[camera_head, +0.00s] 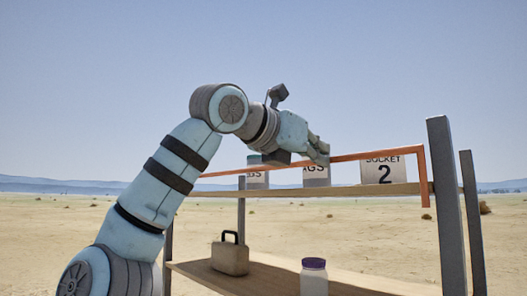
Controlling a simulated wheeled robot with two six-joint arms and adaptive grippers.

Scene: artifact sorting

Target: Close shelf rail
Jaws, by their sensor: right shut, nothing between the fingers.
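The orange shelf rail (375,155) runs along the upper shelf (350,190). Its right end bends down beside the right grey post (447,205); its left part slopes lower and passes behind my right arm. My right gripper (322,155) is shut and empty. Its fingertips overlap the middle of the rail in the picture; I cannot tell whether they touch it. My left gripper is out of view.
The lower shelf (270,275) holds a tan case with a dark handle (230,258) and a purple-lidded jar (314,280). Open sand lies behind.

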